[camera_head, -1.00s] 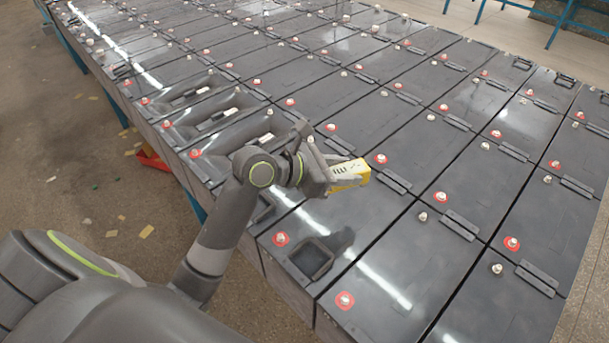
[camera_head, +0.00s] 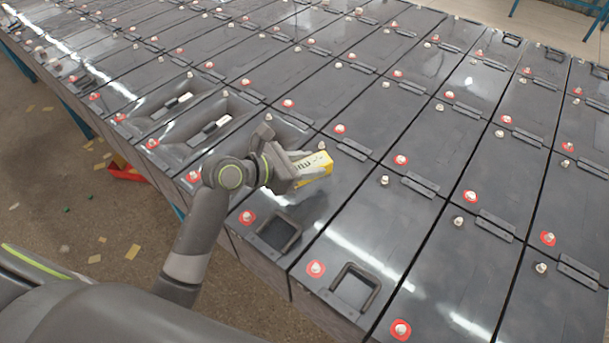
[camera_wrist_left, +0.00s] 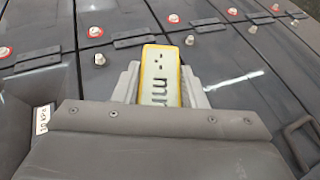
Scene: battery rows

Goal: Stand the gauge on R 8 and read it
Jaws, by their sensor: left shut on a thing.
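The gauge (camera_head: 313,168) is a yellow block with a pale face and dark marks. My left gripper (camera_head: 298,168) is shut on it and holds it above the near battery rows. In the left wrist view the gauge (camera_wrist_left: 160,75) stands between the two grey fingers, its face towards the camera, with part of dark lettering showing. The batteries are dark grey cases (camera_head: 345,205) with red-ringed and plain posts. I cannot make out a label reading R 8 on any of them. My right gripper is not in view.
Recessed handles (camera_head: 278,233) mark the near battery ends. Some cases at left have deep recesses with white labels (camera_head: 215,124). A red thing (camera_head: 125,172) lies on the littered floor at left. Raised posts (camera_head: 400,160) and link bars (camera_head: 430,185) stand across the tops.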

